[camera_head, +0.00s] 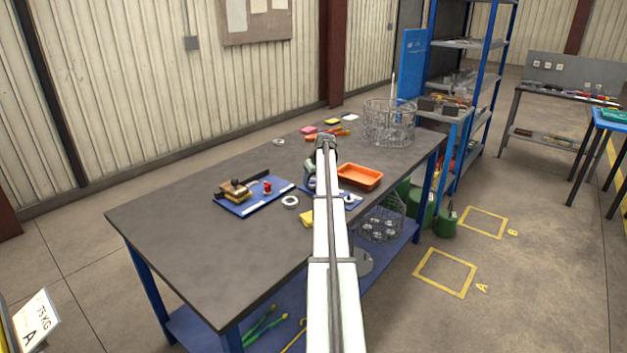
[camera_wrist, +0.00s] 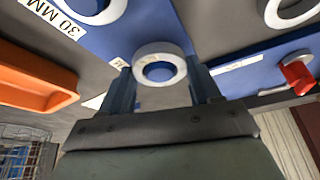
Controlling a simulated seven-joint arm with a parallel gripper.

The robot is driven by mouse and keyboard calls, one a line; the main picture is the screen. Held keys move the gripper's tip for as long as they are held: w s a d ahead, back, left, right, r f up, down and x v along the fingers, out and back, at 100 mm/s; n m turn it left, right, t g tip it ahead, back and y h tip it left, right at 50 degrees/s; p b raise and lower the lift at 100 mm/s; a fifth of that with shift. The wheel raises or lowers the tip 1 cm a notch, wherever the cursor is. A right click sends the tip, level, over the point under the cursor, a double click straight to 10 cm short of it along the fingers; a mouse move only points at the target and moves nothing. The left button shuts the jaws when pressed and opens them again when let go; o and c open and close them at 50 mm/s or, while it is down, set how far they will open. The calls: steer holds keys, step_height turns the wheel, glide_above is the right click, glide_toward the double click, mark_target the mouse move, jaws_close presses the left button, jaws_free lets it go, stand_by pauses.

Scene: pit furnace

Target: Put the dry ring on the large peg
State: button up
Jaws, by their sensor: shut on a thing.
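My gripper (camera_wrist: 160,78) is shut on a pale ring (camera_wrist: 160,49), which sits between the two fingers low over a blue board (camera_wrist: 190,30). Blue shows through the ring's hole; I cannot make out a peg inside it, nor tell if the ring touches the board. A second white ring shape (camera_wrist: 116,12) is on the board beside a "30 MM" label (camera_wrist: 50,17). In the head view my arm hides much of this board (camera_head: 357,194); a small pale round thing (camera_head: 349,199) shows at its right. I cannot identify the large peg for certain.
An orange tray (camera_head: 360,177) lies right of my arm. Left, another blue board (camera_head: 245,208) carries a brown block (camera_head: 236,188) and a red piece (camera_head: 267,187). Loose rings lie on the table (camera_head: 290,202), (camera_head: 279,141). A wire basket (camera_head: 388,122) stands behind. The table's left is clear.

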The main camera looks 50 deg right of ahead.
steer(key=shift+f, duration=0.5)
steer(key=o, duration=0.9)
steer(key=shift+v, duration=5.5)
steer(key=shift+d, duration=0.1)
